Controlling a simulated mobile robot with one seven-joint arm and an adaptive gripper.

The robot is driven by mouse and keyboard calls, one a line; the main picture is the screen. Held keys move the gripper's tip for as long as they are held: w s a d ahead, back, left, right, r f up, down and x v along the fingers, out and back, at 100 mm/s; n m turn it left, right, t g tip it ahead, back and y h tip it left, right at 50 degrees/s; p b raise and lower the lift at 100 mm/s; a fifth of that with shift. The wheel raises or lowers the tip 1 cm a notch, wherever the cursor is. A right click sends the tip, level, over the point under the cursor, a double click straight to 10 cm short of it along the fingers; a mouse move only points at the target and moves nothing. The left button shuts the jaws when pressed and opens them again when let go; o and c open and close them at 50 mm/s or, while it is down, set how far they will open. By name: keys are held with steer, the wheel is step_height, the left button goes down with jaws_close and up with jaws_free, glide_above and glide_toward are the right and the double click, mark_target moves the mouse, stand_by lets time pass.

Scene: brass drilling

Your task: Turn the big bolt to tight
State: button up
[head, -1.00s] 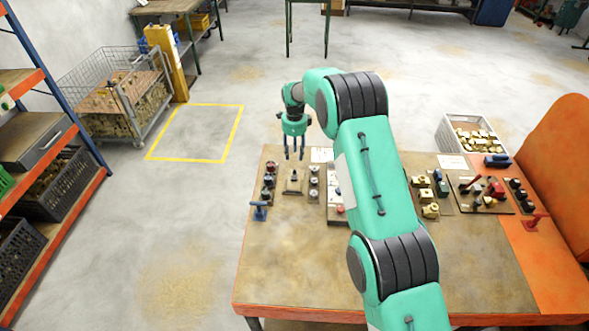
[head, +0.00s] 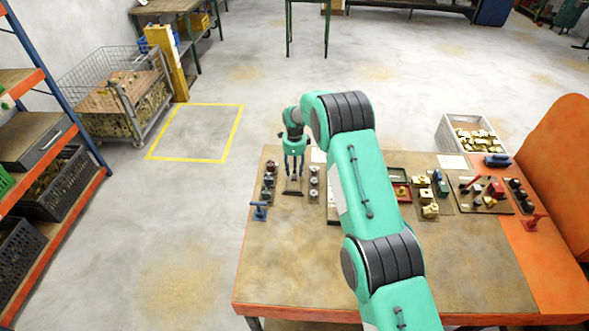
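My gripper (head: 294,176) points straight down over the left part of the workbench (head: 300,260). Its fingers are slim and dark, with a narrow gap between them. They are above or at a small brown plate (head: 293,191) with a dark top, and I cannot tell whether they touch anything. The big bolt cannot be made out for sure; it may be on this plate, behind the fingers. A strip of dark round knobs (head: 268,181) is left of the gripper. A strip of grey round pieces (head: 314,183) is right of it.
A blue clamp-like piece (head: 259,211) stands at the bench's left edge. My arm covers the bench's middle. Boards with brass parts (head: 430,211) and red-handled tools (head: 470,183) lie to the right. A grey crate of brass parts (head: 447,131) is behind. The bench front is clear.

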jaws_close()
steer(key=shift+m+b, duration=1.05)
steer(key=shift+m, duration=1.25)
jaws_free()
steer(key=shift+r, duration=0.15)
step_height(320, 180, up, 12)
